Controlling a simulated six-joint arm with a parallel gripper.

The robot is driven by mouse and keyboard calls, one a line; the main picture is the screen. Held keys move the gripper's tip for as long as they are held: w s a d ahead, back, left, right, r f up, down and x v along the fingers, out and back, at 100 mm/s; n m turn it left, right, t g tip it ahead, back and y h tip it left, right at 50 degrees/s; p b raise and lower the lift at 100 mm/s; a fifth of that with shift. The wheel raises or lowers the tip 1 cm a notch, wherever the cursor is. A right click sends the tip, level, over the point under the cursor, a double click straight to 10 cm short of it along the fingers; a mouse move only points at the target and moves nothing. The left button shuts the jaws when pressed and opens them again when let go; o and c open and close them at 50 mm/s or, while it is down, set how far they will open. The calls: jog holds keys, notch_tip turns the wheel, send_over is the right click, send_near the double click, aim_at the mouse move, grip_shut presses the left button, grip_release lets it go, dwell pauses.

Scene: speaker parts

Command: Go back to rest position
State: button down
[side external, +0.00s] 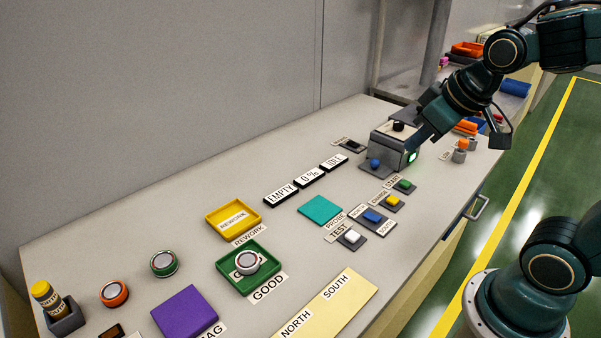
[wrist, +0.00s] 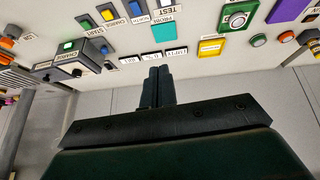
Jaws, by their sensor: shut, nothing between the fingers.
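My gripper (side external: 413,147) reaches down from the upper right, in front of the grey charge box (side external: 392,147) in the side view. In the wrist view my gripper (wrist: 158,72) has its two dark fingers together, with nothing between them. The charge box (wrist: 75,65) is at the left there, apart from the fingers. Whether the fingertips touch the box is hard to tell from the side.
The yellow REWORK tray (side external: 209,223) holds no part. Orange (side external: 114,294) and green (side external: 163,264) ringed parts lie at the left. Buttons, including START (side external: 404,185), line the right edge. A grey wall (side external: 180,90) stands behind the table; the table's back strip is mostly clear.

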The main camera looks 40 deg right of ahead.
jog(key=s+a+r+y, duration=0.1)
jog(key=s+a, duration=0.2)
jog(key=s, duration=0.5)
jog(key=shift+r, duration=0.25)
jog(key=shift+s, duration=0.1)
dwell(0.6)
